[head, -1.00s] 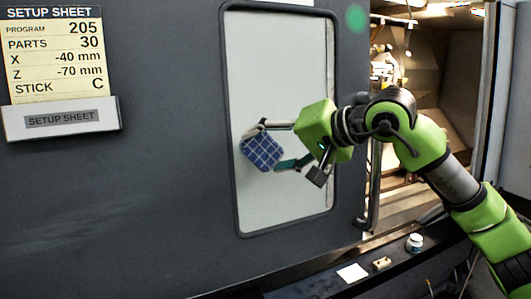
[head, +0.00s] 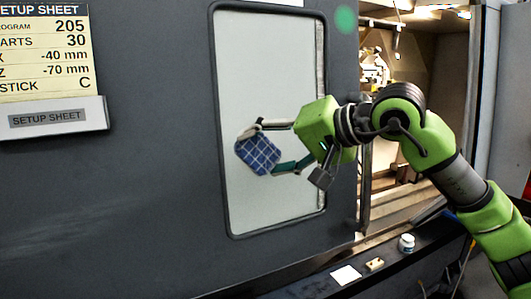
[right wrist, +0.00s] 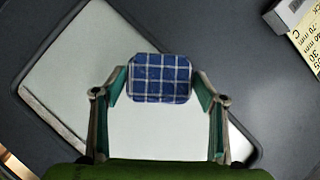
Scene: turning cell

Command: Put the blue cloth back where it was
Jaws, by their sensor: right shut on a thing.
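The blue cloth (head: 257,154), with a white check pattern, is held in my right gripper (head: 268,151) in front of the door window in the head view. In the right wrist view the cloth (right wrist: 160,78) is pinched between the two fingertips of my right gripper (right wrist: 161,82), which is shut on it. Whether the cloth touches the window pane cannot be told. My left gripper is not in view.
The dark machine door (head: 110,200) has a pale window (head: 265,60) and a setup sheet (head: 40,50) at left. The machine opening is at right. On the ledge (head: 325,285) below are a white card (head: 346,275), a small tan block (head: 375,264) and a white-lidded jar (head: 407,243).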

